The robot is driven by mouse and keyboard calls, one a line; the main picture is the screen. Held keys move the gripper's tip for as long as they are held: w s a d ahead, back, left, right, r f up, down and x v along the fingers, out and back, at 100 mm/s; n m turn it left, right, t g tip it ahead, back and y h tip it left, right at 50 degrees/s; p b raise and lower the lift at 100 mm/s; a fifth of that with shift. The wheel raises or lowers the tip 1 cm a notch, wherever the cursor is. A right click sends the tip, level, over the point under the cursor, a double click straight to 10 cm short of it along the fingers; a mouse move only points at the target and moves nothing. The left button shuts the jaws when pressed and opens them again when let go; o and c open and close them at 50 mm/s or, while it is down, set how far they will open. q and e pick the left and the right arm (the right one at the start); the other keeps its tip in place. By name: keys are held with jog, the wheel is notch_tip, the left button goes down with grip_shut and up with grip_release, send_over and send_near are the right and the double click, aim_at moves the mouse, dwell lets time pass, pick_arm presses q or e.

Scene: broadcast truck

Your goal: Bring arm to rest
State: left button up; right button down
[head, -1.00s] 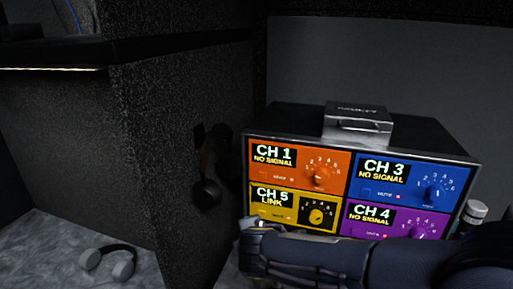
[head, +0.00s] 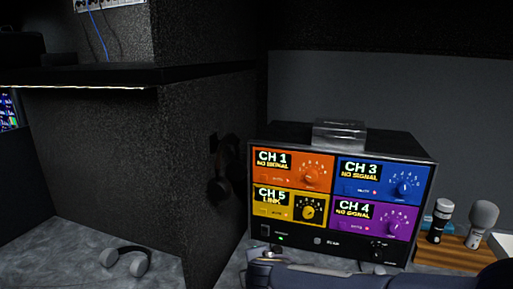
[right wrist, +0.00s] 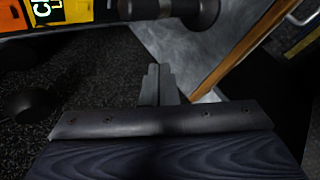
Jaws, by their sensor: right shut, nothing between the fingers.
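My right arm comes in along the bottom of the head view from the right. Its gripper (head: 262,256) is at the lower front of the four-channel unit (head: 330,243), in front of its lower left corner. In the right wrist view the right gripper's fingers (right wrist: 157,85) are together with nothing between them. The unit's yellow CH 5 panel (head: 273,201) reads LINK; the orange CH 1 (head: 278,170), blue CH 3 (head: 370,181) and purple CH 4 (head: 361,217) panels read NO SIGNAL. My left gripper is in neither view.
A metal box (head: 339,135) sits on top of the unit. Two microphones (head: 440,222) (head: 481,222) stand on a wooden surface (head: 450,256) at the right. A dark handset (head: 220,180) hangs on the partition at the left. Headphones (head: 124,260) lie on the grey surface at lower left.

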jog(key=s+d+m+g, duration=0.2)
jog(key=s+d+m, duration=0.35)
jog(key=d, duration=0.35)
jog(key=s+d+m+g, duration=0.2)
jog(key=s+d+m, duration=0.35)
jog(key=d, duration=0.45)
jog(key=s+d+f+m+y, duration=0.1)
jog(key=s+f+m+y, duration=0.1)
jog(key=s+m, duration=0.9)
jog(key=s+y, duration=0.1)
jog(key=s, duration=0.3)
jog(key=shift+m, duration=0.3)
